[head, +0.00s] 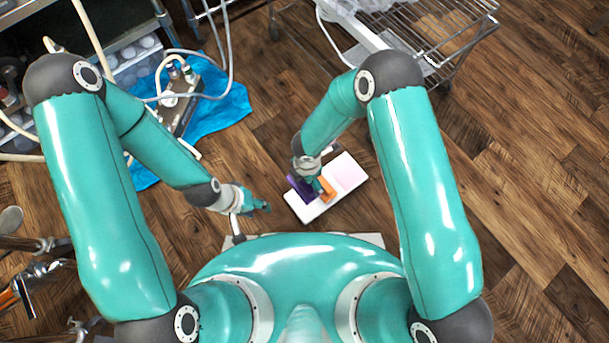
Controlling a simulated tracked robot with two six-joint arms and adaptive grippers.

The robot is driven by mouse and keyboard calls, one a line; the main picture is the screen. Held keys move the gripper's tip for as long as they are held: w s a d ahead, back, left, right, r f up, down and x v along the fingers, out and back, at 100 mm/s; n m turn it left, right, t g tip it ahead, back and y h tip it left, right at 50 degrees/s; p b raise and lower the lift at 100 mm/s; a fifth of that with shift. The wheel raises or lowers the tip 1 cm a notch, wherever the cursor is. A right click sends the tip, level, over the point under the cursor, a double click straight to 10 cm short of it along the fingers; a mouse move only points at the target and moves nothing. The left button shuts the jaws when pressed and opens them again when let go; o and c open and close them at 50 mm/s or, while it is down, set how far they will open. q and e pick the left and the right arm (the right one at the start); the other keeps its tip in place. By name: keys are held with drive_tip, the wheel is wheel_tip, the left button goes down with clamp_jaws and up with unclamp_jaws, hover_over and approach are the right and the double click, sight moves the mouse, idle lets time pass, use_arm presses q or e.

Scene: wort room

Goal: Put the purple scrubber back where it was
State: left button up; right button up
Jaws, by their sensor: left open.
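A purple scrubber (299,188) lies at the left part of a small white tray (310,216) in the middle of the picture. My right gripper (318,186) reaches down over the tray, right against the scrubber, and covers part of it. Whether its fingers are closed on the scrubber is hidden from above. My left gripper (262,207) is open and empty, to the left of the tray and apart from it.
A wire rack (455,28) stands at the top right. Hoses and fittings lie on a blue sheet (225,105). Wooden floor is clear at right.

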wheel_tip(320, 180, down, 17)
drive_tip(key=b, duration=0.6)
drive_tip(key=shift+f, duration=0.2)
drive_tip(key=shift+f, duration=0.1)
drive_tip(key=o, duration=0.7)
drive_tip(key=shift+c, duration=0.2)
drive_tip(key=shift+o, duration=0.4)
